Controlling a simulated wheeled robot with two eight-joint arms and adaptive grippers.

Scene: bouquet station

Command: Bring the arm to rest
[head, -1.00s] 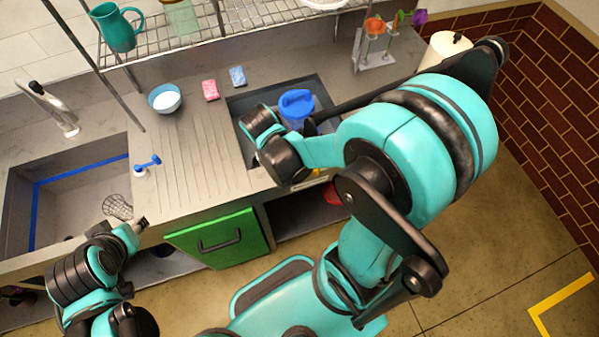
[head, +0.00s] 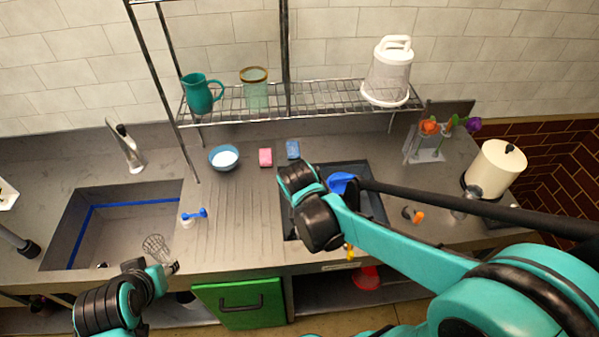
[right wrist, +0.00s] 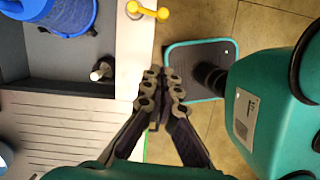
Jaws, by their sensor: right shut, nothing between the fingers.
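My right arm reaches in from the right in the head view, with its wrist above the front of the dark basin (head: 374,205). Its fingers are hidden there. In the right wrist view my right gripper (right wrist: 161,97) is shut and empty, near the counter's front edge, with floor visible beyond it. My left gripper (head: 170,268) is small at the lower left of the head view, by the front edge of the large sink (head: 128,225). Its fingers are too small to read. A whisk (head: 156,247) shows beside it; I cannot tell whether they touch.
A blue container (right wrist: 62,15) stands in the dark basin, close to my right wrist. A bowl (head: 224,158), a pink sponge (head: 265,157) and a blue sponge (head: 293,149) lie behind. A wire shelf (head: 300,97) overhangs the counter. A paper roll (head: 495,168) stands at right.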

